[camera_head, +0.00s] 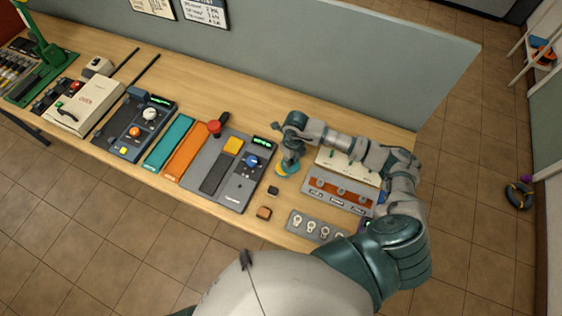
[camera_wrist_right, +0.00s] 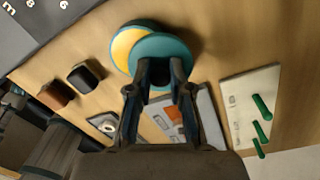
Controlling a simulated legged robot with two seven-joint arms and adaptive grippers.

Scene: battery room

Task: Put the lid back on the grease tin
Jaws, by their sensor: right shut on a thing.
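The grease tin (camera_wrist_right: 124,44) is a round thing with a yellow face and a teal-blue rim, standing on the wooden bench in the right wrist view. The teal round lid (camera_wrist_right: 163,45) overlaps its right part, off centre, so part of the yellow still shows. I cannot tell whether lid and tin touch. My right gripper (camera_wrist_right: 161,72) is shut on the lid. In the head view the gripper (camera_head: 290,158) points down over the tin (camera_head: 288,174), and gripper and lid partly hide each other. My left gripper is not in view.
A grey device (camera_head: 228,185) lies left of the tin. A small black block (camera_head: 272,191) and a brown block (camera_head: 264,212) lie in front. A grey tray (camera_head: 340,193), a pale board with green pegs (camera_wrist_right: 250,105) and a grey strip (camera_head: 318,226) lie to the right. A partition stands behind.

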